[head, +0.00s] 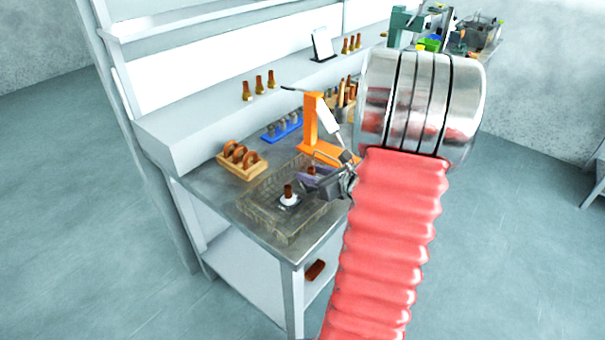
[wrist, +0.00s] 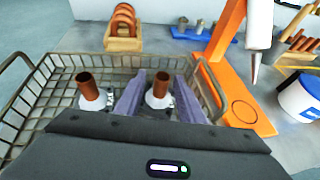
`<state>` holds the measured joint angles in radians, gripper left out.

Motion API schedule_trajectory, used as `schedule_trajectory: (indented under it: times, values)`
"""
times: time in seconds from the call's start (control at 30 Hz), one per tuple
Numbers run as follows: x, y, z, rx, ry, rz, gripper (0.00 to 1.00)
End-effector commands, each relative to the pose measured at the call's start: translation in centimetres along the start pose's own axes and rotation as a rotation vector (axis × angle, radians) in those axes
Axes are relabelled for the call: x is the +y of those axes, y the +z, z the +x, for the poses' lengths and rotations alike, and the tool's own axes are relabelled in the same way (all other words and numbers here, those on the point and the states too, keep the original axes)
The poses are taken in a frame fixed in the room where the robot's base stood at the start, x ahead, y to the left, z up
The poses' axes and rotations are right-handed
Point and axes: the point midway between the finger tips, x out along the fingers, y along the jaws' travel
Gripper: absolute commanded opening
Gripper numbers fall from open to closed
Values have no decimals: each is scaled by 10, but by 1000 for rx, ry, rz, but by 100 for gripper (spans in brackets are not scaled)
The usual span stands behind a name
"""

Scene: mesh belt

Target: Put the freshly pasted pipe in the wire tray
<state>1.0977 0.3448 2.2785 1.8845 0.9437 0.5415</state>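A brown pipe (wrist: 160,88) with a white lower end stands upright between the two purple fingers of my gripper (wrist: 158,92). The fingers flank it closely; I cannot tell whether they press on it. In the head view this pipe (head: 311,171) shows just above the purple finger. A second brown pipe (wrist: 87,86) with a white lower end stands upright in the wire tray (wrist: 33,98), left of my gripper; it also shows in the head view (head: 288,192). My gripper is over the tray's right part. The lower ends of both pipes are partly hidden.
Behind the tray is a wooden rack with brown rings (wrist: 123,28). An orange stand (wrist: 228,70) holding a white dispenser (wrist: 259,30) is close on the right, with a white-and-blue tub (wrist: 300,98) beyond. A blue holder (head: 282,130) stands further back.

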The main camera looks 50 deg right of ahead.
Motion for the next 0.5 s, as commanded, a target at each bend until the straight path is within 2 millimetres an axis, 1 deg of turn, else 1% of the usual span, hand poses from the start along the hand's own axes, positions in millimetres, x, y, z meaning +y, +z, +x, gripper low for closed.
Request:
schedule_trajectory:
  times: [0.03, 0.1, 0.3, 0.5]
  values:
    - [-2, 1, -10, -2, -4, 0, 35]
    - [-1, 1, -22, -3, -4, -2, 35]
    - [-2, 2, -52, -4, -4, -3, 35]
    - [-1, 2, -67, -4, -2, -3, 35]
